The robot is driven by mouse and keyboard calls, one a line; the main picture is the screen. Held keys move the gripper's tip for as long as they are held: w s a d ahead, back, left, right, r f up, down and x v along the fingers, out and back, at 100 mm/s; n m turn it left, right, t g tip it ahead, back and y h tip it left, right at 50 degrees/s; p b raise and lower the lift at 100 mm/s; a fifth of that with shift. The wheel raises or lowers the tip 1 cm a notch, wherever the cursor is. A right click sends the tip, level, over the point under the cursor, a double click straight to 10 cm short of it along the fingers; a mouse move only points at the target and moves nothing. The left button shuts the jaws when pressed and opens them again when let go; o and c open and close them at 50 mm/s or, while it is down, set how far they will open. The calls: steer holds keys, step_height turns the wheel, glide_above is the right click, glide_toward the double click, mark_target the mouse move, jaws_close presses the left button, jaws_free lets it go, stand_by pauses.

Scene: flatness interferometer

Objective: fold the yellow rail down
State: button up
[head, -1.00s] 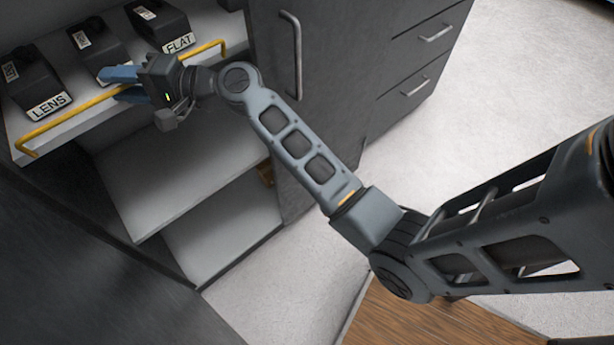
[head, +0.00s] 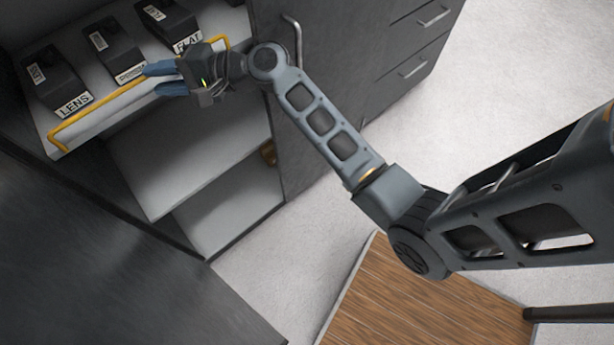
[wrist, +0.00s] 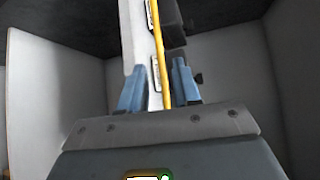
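The yellow rail (head: 105,103) is a thin bar with bent ends, running along the front edge of the white upper shelf (head: 92,125) in front of the black boxes. My gripper (head: 155,79) is at the rail's middle-right stretch, its blue fingers spread apart. In the wrist view the rail (wrist: 160,55) passes upright in the picture between the two fingers of my gripper (wrist: 158,80), with gaps visible on both sides. I cannot tell whether a finger touches it. My gripper's body hides part of the rail's right half in the head view.
Black boxes stand behind the rail: one labelled LENS (head: 58,85), a middle one (head: 113,50), and one labelled FLAT (head: 168,20), partly covered by my gripper. A grey cabinet door with a handle (head: 294,42) stands right of the shelves.

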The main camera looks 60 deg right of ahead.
steer(key=s+f+n+h+b, duration=0.2)
steer(key=s+f+h+b, duration=0.15)
steer(key=s+f, duration=1)
steer(key=s+n+g+h+b, duration=0.1)
steer(key=s+n+h, duration=0.3)
steer(key=s, duration=1.2)
steer(key=shift+s+f+b, duration=0.3)
steer(key=shift+s+b, duration=0.05)
steer(key=shift+s, duration=0.05)
steer(key=shift+o, duration=0.4)
steer(key=shift+d, duration=0.1)
